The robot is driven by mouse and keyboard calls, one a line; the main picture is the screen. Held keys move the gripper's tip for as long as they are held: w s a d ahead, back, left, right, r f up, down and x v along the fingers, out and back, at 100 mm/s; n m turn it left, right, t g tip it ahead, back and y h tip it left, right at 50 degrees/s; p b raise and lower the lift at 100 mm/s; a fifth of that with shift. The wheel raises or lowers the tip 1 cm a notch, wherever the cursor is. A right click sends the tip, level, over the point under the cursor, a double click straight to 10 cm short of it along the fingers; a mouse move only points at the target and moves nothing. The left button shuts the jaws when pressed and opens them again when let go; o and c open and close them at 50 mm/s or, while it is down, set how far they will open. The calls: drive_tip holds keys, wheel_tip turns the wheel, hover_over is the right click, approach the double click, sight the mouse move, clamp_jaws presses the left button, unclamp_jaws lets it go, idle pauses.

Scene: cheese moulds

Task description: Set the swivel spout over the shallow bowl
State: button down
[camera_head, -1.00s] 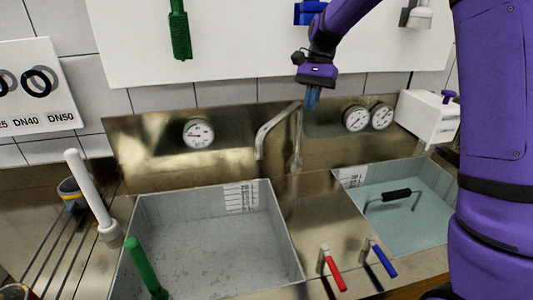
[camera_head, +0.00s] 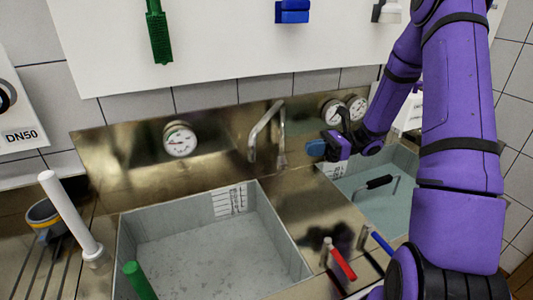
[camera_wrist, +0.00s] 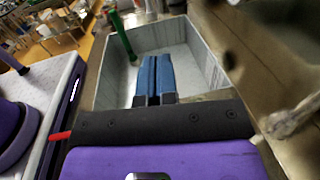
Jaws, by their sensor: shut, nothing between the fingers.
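The swivel spout (camera_head: 265,128) is a bent metal pipe rising from the steel counter at the back wall. Its arm points left, and its open end hangs near the back right corner of the left basin (camera_head: 133,232). The right basin (camera_head: 405,158) holds bluish water and a black-handled tool. Which basin is the shallow bowl is not clear. My gripper (camera_head: 316,148) is right of the spout, apart from it. Its blue fingers (camera_wrist: 152,78) are shut and empty.
Red (camera_head: 341,262) and blue (camera_head: 381,241) levers stand at the front between the basins. Dial gauges (camera_head: 180,139) are on the back panel. A white rod (camera_head: 68,212) and a green handle (camera_head: 138,280) stand at the left.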

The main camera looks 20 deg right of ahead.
drive_tip(key=w+a, duration=0.2)
drive_tip(key=a, duration=1.1)
drive_tip(key=shift+a, duration=0.4)
drive_tip(key=shift+w, duration=0.1)
drive_tip(key=w+a, duration=0.2)
drive_tip(key=shift+a, duration=0.3)
drive_tip(key=shift+d, duration=0.1)
